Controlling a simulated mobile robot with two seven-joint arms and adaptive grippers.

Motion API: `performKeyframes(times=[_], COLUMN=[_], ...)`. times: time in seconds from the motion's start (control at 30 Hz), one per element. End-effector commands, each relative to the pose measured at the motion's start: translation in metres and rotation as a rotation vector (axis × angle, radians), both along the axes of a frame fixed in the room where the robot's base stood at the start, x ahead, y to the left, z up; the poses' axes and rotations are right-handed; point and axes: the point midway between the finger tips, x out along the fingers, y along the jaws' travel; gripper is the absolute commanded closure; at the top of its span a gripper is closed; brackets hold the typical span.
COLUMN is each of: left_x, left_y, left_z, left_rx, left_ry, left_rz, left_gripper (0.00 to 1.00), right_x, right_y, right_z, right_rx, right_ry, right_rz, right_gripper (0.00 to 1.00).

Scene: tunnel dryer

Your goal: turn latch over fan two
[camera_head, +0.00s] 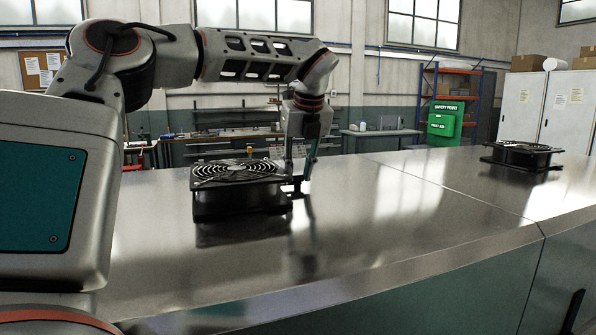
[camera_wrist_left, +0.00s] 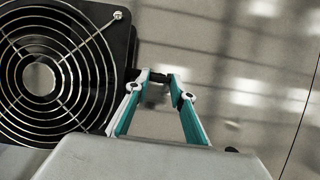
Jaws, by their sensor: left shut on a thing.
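A black fan (camera_head: 238,188) with a round wire guard stands on the steel top, left of centre in the head view. Its guard fills the left of the wrist view (camera_wrist_left: 42,75). My left gripper (camera_head: 298,183) points down at the fan's right side. In the left wrist view its teal-lined fingers (camera_wrist_left: 160,86) close on a small dark piece, which looks like the latch (camera_wrist_left: 157,76), beside the fan's edge. The fingers hide part of it, so its exact turn cannot be told. My right gripper is not in view.
A second black fan (camera_head: 522,155) stands far right on the same steel top (camera_head: 400,215). The top between the fans is clear. Behind are a workbench, a green safety box (camera_head: 445,122), an orange-blue rack and white cabinets (camera_head: 545,105).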

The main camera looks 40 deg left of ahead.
Motion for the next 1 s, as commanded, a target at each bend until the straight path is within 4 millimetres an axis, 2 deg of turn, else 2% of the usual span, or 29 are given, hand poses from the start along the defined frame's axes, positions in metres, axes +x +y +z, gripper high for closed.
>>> performKeyframes(times=[0.67, 0.7, 0.73, 1.0], left_x=[0.0010, 0.0010, 0.0010, 0.0008], left_y=[0.0000, 0.0000, 0.0000, -0.0002], left_z=[0.0020, 0.0019, 0.0020, 0.0008], left_rx=[0.001, 0.001, 0.001, 0.000], left_ry=[-0.004, -0.004, -0.004, -0.002], left_rz=[0.059, 0.059, 0.058, 0.058], left_gripper=[0.98, 0.69, 0.61, 0.60], right_x=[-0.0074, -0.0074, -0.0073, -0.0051], right_y=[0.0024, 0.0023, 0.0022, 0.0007], right_z=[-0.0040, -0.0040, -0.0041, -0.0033], right_rx=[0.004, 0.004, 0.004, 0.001], right_ry=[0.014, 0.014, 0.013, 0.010], right_rz=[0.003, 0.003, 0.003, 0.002], right_gripper=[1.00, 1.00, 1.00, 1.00])
